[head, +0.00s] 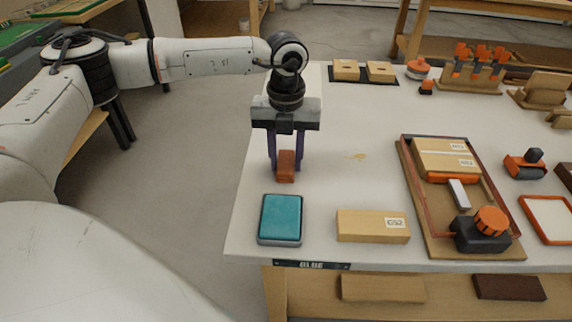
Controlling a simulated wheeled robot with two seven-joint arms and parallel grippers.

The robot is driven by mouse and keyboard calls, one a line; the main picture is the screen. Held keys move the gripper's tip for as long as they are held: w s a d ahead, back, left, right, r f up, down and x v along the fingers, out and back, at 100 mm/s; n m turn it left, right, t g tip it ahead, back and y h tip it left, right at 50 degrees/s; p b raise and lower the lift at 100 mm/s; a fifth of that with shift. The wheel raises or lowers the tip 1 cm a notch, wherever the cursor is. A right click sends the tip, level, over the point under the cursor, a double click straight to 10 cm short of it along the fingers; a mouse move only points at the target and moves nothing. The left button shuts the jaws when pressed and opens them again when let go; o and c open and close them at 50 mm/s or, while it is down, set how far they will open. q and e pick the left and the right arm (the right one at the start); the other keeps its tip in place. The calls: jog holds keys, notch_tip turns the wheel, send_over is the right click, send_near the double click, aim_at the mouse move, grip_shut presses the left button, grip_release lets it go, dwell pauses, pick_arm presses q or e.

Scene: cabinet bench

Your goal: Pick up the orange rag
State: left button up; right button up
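The orange rag (286,172) is a small folded orange-brown piece near the left side of the white bench top. My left gripper (286,168) is above it and points down, with one dark finger on each side of the rag. The fingers stand apart, and narrow gaps seem to show between them and the rag. The rag appears to rest on the bench, and its far end is partly hidden under the gripper. My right gripper is not in view.
A teal sponge-like pad (281,218) in a grey tray lies in front of the rag. A wooden block (372,226) is right of it. A brown-rimmed tray (404,190) with a box and an orange-knobbed tool stands further right.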

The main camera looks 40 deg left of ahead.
aim_at(286, 161)
pick_arm(q)
jog(key=shift+r, duration=0.1)
notch_tip(286, 161, up, 10)
dwell(0.5)
